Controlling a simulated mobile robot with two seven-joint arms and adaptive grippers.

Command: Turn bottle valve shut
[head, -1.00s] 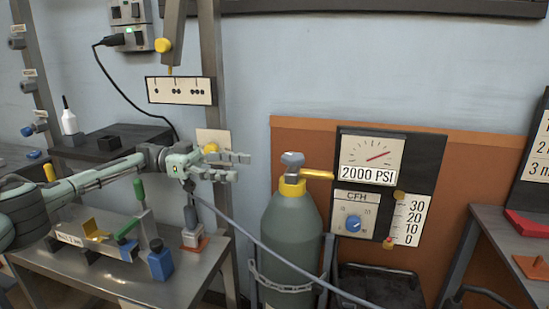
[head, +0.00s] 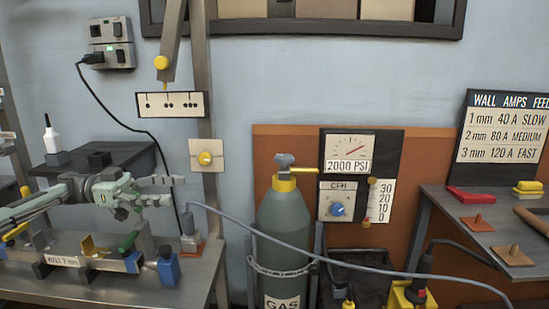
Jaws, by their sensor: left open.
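The gas bottle (head: 283,240) stands upright at centre in the head view, a dark grey-green cylinder with a "GAS" label. Its grey valve knob (head: 285,160) sits on top, above a yellow collar (head: 285,183). The gauge panel (head: 347,152) behind it reads 2000 PSI. My left gripper (head: 168,191) is open and empty, its fingers pointing right. It is well left of the valve, slightly lower in the picture, and touches nothing that I can make out. My right gripper is out of view.
A grey hose (head: 345,264) runs across in front of the bottle. A metal bench (head: 120,292) with clamps and a workpiece lies below my left arm. The space between gripper and bottle looks mostly clear.

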